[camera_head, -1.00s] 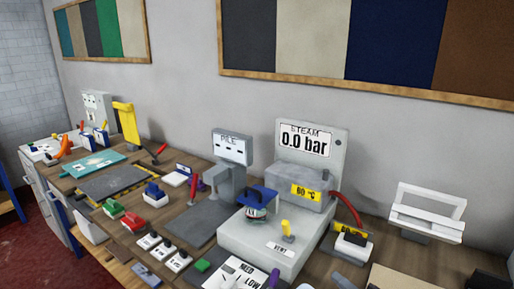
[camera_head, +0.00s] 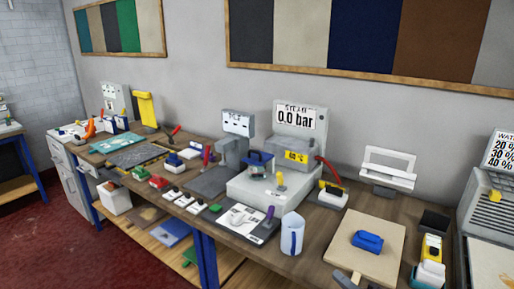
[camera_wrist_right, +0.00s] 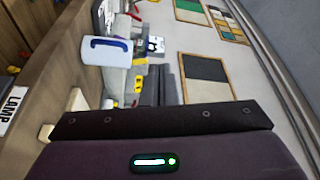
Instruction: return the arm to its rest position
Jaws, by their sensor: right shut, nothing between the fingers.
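My right gripper shows in the right wrist view as a dark bar (camera_wrist_right: 160,121) with bolts, in front of a purple housing with a small lit display. It is shut with nothing in it. A white jug with a blue handle (camera_wrist_right: 108,50) is beyond it at the upper left, apart from it. In the head view the jug (camera_head: 292,234) stands upright near the front edge of the bench. A grey piece (camera_head: 345,280) shows at the bottom edge there; I cannot tell whether it is part of my gripper. My left gripper is not in view.
The steam unit (camera_head: 262,188) reads 0.0 bar at the back of the bench. A blue block (camera_head: 367,241) lies on a tan board (camera_head: 392,254) right of the jug. A grey machine (camera_head: 490,205) stands at the far right. The red floor (camera_head: 100,255) is clear at left.

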